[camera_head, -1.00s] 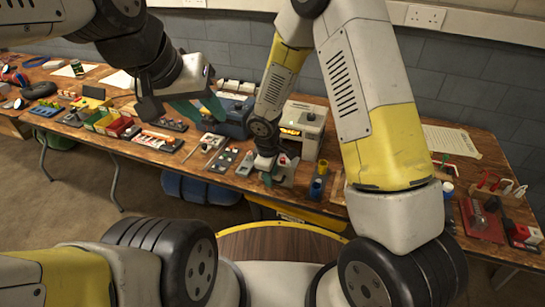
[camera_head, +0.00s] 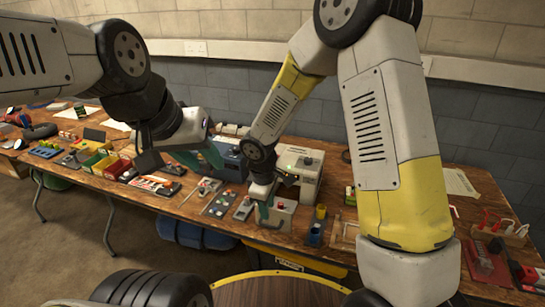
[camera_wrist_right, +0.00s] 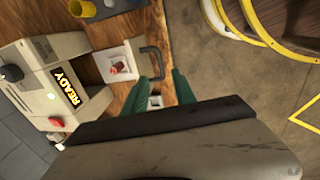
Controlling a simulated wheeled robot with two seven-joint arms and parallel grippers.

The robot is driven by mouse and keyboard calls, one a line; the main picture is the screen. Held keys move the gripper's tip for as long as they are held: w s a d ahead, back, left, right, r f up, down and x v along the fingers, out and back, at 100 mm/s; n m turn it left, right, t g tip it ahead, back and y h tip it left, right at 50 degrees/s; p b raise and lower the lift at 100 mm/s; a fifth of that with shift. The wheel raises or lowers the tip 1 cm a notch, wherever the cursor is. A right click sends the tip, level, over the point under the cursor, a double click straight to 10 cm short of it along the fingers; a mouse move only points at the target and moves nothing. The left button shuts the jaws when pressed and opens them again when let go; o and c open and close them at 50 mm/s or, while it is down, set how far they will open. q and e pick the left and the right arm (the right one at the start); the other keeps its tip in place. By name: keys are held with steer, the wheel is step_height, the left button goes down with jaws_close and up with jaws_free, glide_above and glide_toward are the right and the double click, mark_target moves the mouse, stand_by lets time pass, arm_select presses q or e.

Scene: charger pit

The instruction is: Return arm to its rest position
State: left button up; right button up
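My right arm comes down from the upper right in the head view. Its gripper (camera_head: 264,213) is low over the table, beside the white box-shaped charger machine (camera_head: 302,165). In the right wrist view the green fingers (camera_wrist_right: 163,90) are apart, with a small pale-rimmed item visible between them; I see no grip on it. The machine (camera_wrist_right: 40,55) shows a lit "READY" display (camera_wrist_right: 66,87). A white drawer (camera_wrist_right: 118,65) with a red piece inside and a dark handle lies close to the fingers. My left gripper (camera_head: 205,157) hangs above the table, its green fingers apart and empty.
The wooden table (camera_head: 150,205) carries several bins (camera_head: 95,160), a blue case (camera_head: 228,160), a button panel (camera_head: 220,203), blue and yellow cups (camera_head: 317,225), and a red block stand (camera_head: 487,262). A wall stands behind it. Floor is open in front at left.

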steer(key=d+r+m, duration=0.4)
steer(key=d+r, duration=0.2)
steer(key=r, duration=0.4)
steer(key=s+d+r+m+t+y, duration=0.1)
steer(key=s+d+r+m+t, duration=0.1)
steer(key=s+d+r+m, duration=0.3)
steer(key=s+d+r+m+t+y, duration=0.1)
steer(key=s+d+r+m, duration=0.4)
steer(key=s+r, duration=0.6)
steer(key=shift+s+d+r+t+y, duration=0.35)
steer(key=shift+d+r+t, duration=0.2)
steer(key=shift+d, duration=0.25)
